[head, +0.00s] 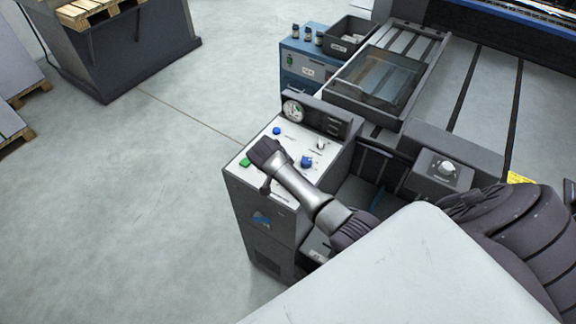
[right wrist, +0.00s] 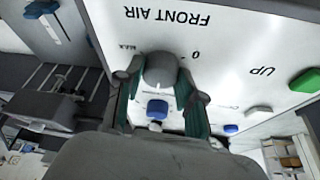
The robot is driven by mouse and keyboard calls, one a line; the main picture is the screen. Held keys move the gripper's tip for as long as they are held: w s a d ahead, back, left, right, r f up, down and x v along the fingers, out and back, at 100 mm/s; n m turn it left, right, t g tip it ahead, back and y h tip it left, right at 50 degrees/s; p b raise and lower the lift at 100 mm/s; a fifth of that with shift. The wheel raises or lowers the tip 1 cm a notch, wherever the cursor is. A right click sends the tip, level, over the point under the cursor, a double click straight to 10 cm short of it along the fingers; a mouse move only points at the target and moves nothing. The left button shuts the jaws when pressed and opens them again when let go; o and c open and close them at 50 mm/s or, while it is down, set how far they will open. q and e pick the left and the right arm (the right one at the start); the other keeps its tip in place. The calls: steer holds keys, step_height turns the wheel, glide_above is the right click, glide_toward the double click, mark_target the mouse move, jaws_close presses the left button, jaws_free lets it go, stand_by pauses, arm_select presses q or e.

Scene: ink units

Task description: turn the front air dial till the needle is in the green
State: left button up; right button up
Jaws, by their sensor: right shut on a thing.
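The front air dial (right wrist: 160,68) is a grey knob on a white panel, under the printed words FRONT AIR in the right wrist view. My right gripper (right wrist: 159,80) is shut on it, one teal-lined finger at each side. In the head view my right gripper (head: 266,170) reaches down onto the front of the white panel (head: 262,188) and hides the dial. The round gauge (head: 293,110) stands at the back of the panel with a white face and some green. Its needle is too small to read surely. My left gripper is in neither view.
Near my gripper are a green button (head: 245,162), a blue button (head: 276,131), a blue knob (head: 307,162) and a white knob (head: 321,145). A glass-topped tray (head: 378,78) and blue cabinet (head: 303,66) stand behind.

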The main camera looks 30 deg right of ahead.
steer(key=o, duration=1.1)
steer(key=shift+d, duration=0.15)
steer(key=shift+o, duration=0.2)
steer(key=v, duration=1.2)
stand_by(1.0)
